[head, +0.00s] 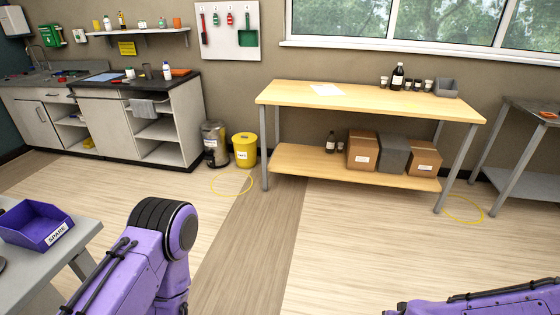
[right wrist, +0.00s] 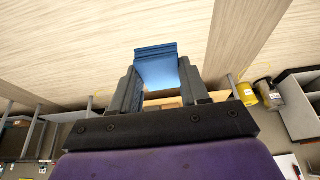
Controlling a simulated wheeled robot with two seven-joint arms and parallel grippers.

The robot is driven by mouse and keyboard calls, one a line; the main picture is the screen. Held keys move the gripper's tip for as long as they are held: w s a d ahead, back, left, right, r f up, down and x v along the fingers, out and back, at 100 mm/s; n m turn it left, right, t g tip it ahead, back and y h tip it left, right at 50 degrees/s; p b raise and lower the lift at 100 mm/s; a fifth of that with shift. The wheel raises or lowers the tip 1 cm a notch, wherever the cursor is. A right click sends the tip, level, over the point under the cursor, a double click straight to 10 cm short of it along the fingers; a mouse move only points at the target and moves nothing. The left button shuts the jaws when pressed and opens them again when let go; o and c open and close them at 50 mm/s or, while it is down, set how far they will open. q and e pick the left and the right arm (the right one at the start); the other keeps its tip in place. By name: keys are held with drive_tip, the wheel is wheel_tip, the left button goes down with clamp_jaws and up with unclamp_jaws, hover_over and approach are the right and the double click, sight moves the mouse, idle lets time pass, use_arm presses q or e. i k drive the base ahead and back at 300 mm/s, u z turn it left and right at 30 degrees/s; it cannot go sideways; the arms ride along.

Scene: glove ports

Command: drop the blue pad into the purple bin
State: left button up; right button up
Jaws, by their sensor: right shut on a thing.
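The blue pad (right wrist: 157,68) is between the fingers of my right gripper (right wrist: 160,75) in the right wrist view. The gripper is shut on it, and the pad sticks out past the fingertips above the floor. A purple bin (head: 36,226) with an open top and a "SPARE" label sits on a grey table at the left of the head view. My right gripper is not in the head view, so its distance from the bin cannot be told. My left gripper is out of view; only purple arm links show.
A wooden workbench (head: 290,94) with bottles, a grey tray and boxes stands at the back. A yellow bin (head: 244,152) and a metal pedal bin (head: 214,145) stand left of it. The grey table (head: 72,244) holds the purple bin. The floor between is clear.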

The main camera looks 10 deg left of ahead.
sight(50, 230)
drive_tip(key=i, duration=1.95)
drive_tip(key=u, duration=3.65)
